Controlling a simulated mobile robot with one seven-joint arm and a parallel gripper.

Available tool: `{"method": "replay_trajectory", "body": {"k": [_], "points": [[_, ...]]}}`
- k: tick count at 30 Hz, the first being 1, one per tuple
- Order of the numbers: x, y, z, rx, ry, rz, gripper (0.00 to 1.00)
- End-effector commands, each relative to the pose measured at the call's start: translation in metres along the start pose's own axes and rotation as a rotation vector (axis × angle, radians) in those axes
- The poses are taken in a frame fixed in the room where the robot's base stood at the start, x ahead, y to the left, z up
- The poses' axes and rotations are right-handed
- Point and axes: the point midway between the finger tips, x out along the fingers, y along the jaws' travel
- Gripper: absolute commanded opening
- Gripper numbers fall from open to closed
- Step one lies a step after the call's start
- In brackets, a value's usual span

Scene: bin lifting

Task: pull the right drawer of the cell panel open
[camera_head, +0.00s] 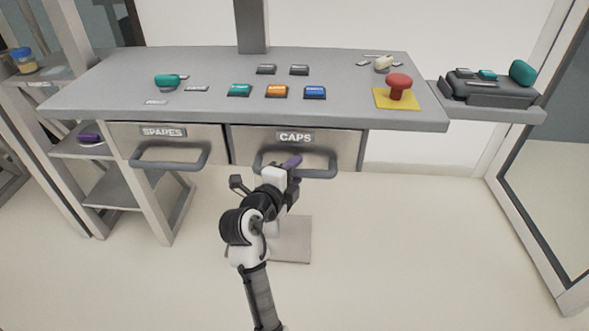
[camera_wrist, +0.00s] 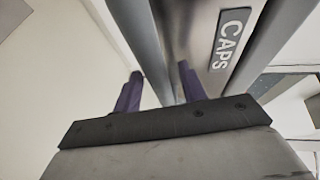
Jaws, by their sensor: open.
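The right drawer (camera_head: 347,148) of the cell panel carries a CAPS label (camera_head: 295,137) and appears shut, its front level with the left drawer. Its grey bar handle (camera_head: 318,174) runs along the lower front.
The left drawer (camera_head: 215,140), labelled SPARES, has a similar handle (camera_head: 168,164). The panel top (camera_head: 340,65) overhangs both drawers and bears buttons and a red mushroom button (camera_head: 399,85). A shelf rack (camera_head: 110,190) stands left.

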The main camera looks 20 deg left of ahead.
Motion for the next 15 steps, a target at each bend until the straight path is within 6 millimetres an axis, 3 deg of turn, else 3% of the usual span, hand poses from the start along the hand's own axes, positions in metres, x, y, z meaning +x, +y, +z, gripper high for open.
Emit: {"method": "replay_trajectory", "body": {"k": [10, 15], "points": [[0.0045, 0.0001, 0.0001, 0.001, -0.001, -0.001, 0.41], [0.0043, 0.0001, 0.0002, 0.000, -0.001, -0.001, 0.20]]}}
